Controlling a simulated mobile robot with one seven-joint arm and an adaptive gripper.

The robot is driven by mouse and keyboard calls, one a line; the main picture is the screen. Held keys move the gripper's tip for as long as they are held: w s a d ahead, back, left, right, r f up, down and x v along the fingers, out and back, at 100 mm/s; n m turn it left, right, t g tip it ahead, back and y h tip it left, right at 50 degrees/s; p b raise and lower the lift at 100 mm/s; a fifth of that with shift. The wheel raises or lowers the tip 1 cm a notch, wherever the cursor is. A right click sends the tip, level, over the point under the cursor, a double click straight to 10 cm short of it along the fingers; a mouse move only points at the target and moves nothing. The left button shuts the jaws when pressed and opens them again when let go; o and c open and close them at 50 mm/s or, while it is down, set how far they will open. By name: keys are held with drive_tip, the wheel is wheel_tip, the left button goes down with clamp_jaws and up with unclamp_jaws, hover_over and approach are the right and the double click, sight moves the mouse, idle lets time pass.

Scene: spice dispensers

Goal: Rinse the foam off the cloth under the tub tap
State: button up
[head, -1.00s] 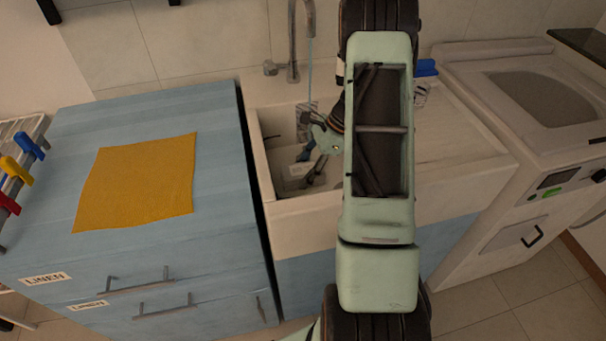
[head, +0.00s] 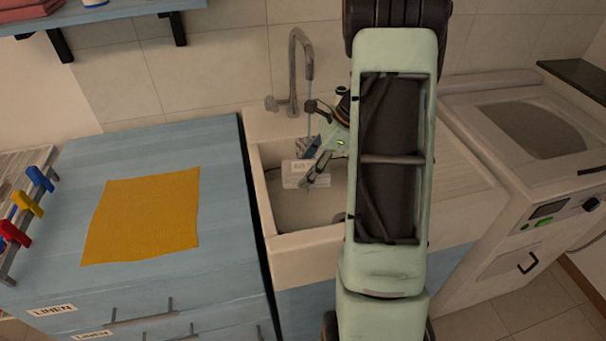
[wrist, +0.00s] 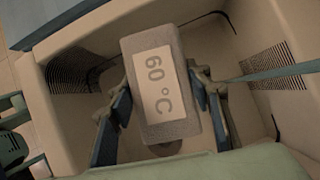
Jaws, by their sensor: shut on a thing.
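A grey block-shaped cloth (wrist: 180,65) with a white "60 °C" label is between the fingers of my gripper (wrist: 165,108) in the wrist view. The gripper is shut on its two sides. In the head view the cloth (head: 297,181) is over the tub (head: 300,245), below the tap (head: 294,70), partly hidden by my gripper (head: 318,165). A thin blue water stream (head: 309,105) runs down from the spout to the gripper area. In the wrist view the stream (wrist: 270,74) reaches the right finger. I cannot make out foam on the cloth.
A yellow cloth (head: 145,215) lies flat on the blue linen cabinet (head: 215,155) left of the tub. Coloured clips (head: 27,204) are at the far left. A white machine (head: 530,195) stands at the right. My arm hides the tub's right part.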

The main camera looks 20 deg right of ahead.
drive_tip(key=s+d+r+m+t+h+p, duration=0.1)
drive_tip(key=s+r+m+p, duration=0.2)
drive_tip(key=r+p, duration=0.3)
drive_tip(key=s+r+m+t+h+p, duration=0.1)
drive_tip(key=s+r+m+t+p, duration=0.2)
drive_tip(key=r, duration=0.5)
drive_tip(key=w+d+f, duration=0.1)
drive_tip(key=w+d, duration=0.1)
drive_tip(key=w, duration=0.4)
drive_tip(key=w+d+f+m+g+p, duration=0.1)
drive_tip(key=w+d, duration=0.1)
drive_tip(key=w, duration=0.4)
drive_tip(key=shift+d+f, duration=0.2)
drive_tip(key=shift+f, duration=0.15)
drive_tip(key=shift+d, duration=0.15)
drive_tip(key=shift+s+d, duration=0.2)
drive_tip(key=shift+d, duration=0.25)
drive_tip(key=shift+w+a, duration=0.1)
drive_tip(key=shift+a, duration=0.05)
drive_tip(key=shift+w+a, duration=0.1)
drive_tip(key=shift+a, duration=0.35)
drive_tip(key=shift+d, duration=0.1)
